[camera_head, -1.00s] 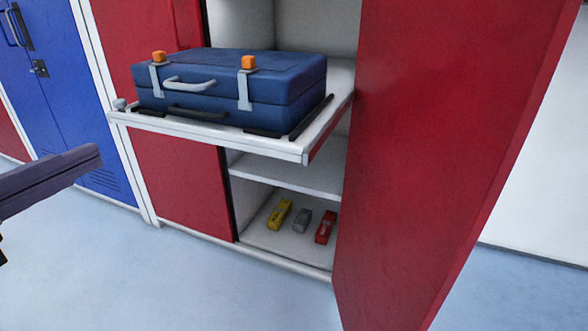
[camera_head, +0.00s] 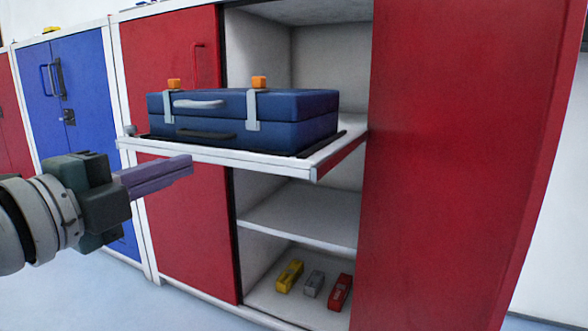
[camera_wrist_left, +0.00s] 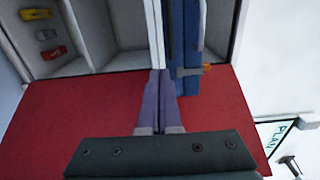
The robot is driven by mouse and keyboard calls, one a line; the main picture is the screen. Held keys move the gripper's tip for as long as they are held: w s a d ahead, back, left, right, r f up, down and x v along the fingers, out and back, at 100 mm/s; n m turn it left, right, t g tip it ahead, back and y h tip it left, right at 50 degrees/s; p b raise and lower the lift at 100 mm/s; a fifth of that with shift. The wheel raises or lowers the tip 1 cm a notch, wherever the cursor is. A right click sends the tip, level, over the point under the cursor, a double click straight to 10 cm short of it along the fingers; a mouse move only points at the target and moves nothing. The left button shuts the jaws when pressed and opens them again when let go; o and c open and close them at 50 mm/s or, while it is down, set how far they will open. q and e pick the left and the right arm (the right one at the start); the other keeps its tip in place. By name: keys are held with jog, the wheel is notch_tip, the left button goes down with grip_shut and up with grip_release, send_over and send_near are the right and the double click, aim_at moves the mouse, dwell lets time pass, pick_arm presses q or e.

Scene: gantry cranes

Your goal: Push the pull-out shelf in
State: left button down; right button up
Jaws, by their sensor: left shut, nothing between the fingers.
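The pull-out shelf (camera_head: 240,163) is a white board on rails, extended out of the red cabinet. Its front edge also shows in the left wrist view (camera_wrist_left: 155,35). A blue case (camera_head: 290,120) with grey straps and orange latches lies on it; the case shows in the left wrist view too (camera_wrist_left: 183,35). My left gripper (camera_head: 190,166) is shut and empty. In the head view its purple fingertips are just below the left part of the shelf's front edge. In the left wrist view the fingertips (camera_wrist_left: 159,75) point at that edge; contact cannot be told. My right gripper is not in view.
The open red door (camera_head: 460,150) stands right of the shelf. A closed red door (camera_head: 185,225) is left of the opening. Yellow, grey and red items (camera_head: 313,284) lie on the cabinet bottom. A blue locker (camera_head: 75,110) stands at the left.

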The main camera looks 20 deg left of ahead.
aim_at(213, 155)
pick_arm(q)
jog(key=w+b, duration=0.1)
jog(key=w, duration=0.2)
jog(key=shift+w+d, duration=0.15)
jog(key=shift+w, duration=0.4)
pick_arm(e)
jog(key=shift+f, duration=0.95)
pick_arm(q)
jog(key=shift+w, duration=0.1)
